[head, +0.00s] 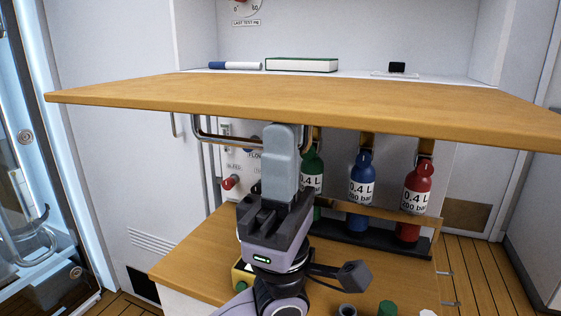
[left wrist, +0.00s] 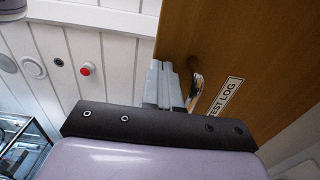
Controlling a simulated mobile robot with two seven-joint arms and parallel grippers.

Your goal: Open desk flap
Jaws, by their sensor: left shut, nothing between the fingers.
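The desk flap (head: 300,95) is a wooden board that stands out roughly level from the white cabinet in the head view. Its wooden face also shows in the left wrist view (left wrist: 225,40), with a "TEST LOG" label (left wrist: 224,98) and a metal handle (left wrist: 196,84). The bent metal handle (head: 222,138) hangs below the flap in the head view. My left gripper (head: 284,128) points up at the flap's underside, beside the handle. It is shut and empty, with its fingertips (left wrist: 162,66) close to the wooden face. I cannot tell whether they touch it.
Green (head: 312,172), blue (head: 361,190) and red (head: 417,200) bottles stand in a rack below the flap. A lower wooden surface (head: 190,262) lies under my arm. A marker (head: 235,66) and a green-topped book (head: 302,64) lie in the niche behind the flap.

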